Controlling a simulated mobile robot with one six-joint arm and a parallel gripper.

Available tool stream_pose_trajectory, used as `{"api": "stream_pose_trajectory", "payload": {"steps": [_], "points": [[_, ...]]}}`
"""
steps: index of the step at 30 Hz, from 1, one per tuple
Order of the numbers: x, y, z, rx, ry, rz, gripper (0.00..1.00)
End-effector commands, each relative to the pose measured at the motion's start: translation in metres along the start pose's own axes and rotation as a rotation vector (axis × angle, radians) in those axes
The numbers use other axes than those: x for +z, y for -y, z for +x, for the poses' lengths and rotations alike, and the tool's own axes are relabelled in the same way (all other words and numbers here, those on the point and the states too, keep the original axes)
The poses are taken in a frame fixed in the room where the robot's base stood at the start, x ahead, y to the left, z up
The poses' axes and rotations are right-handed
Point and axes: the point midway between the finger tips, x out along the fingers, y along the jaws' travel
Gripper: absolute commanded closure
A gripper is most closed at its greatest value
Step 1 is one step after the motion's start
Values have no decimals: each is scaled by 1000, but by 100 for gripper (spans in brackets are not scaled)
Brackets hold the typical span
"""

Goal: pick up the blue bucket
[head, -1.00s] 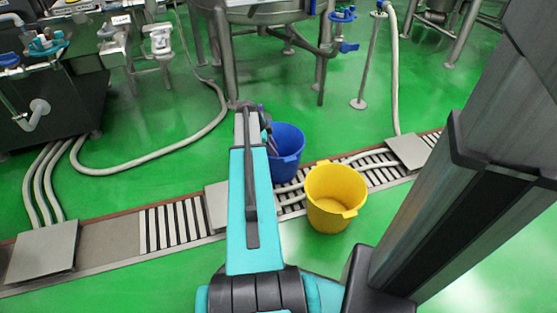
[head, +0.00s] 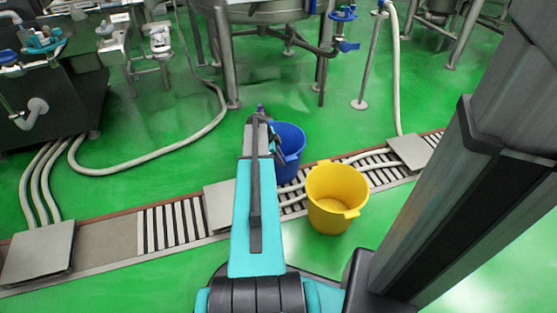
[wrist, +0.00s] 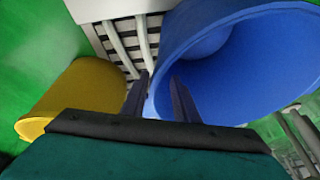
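The blue bucket (head: 291,152) stands upright on the floor by the drain channel, partly hidden behind my arm in the head view. In the wrist view the blue bucket (wrist: 235,65) fills the upper right, its open mouth toward the camera. My gripper (wrist: 160,90) has its two dark fingers apart, at the bucket's left edge. The rim's edge shows between the fingers, with a gap visible, so it does not look clamped. In the head view my gripper (head: 262,112) is mostly hidden by my own arm, at the bucket's left side.
A yellow bucket (head: 338,200) stands close in front of the blue one; it also shows in the wrist view (wrist: 75,95). A slatted drain channel (head: 175,225) with pale hoses crosses the floor. Steel tank legs (head: 322,75) stand behind.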

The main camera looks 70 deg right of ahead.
Motion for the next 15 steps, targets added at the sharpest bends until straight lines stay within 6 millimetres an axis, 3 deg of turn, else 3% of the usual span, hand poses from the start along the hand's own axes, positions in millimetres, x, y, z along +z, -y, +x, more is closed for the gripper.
{"api": "stream_pose_trajectory", "payload": {"steps": [7,15], "points": [[0,0,6,0,0,0,73],[1,0,31,1,0,1,73]]}}
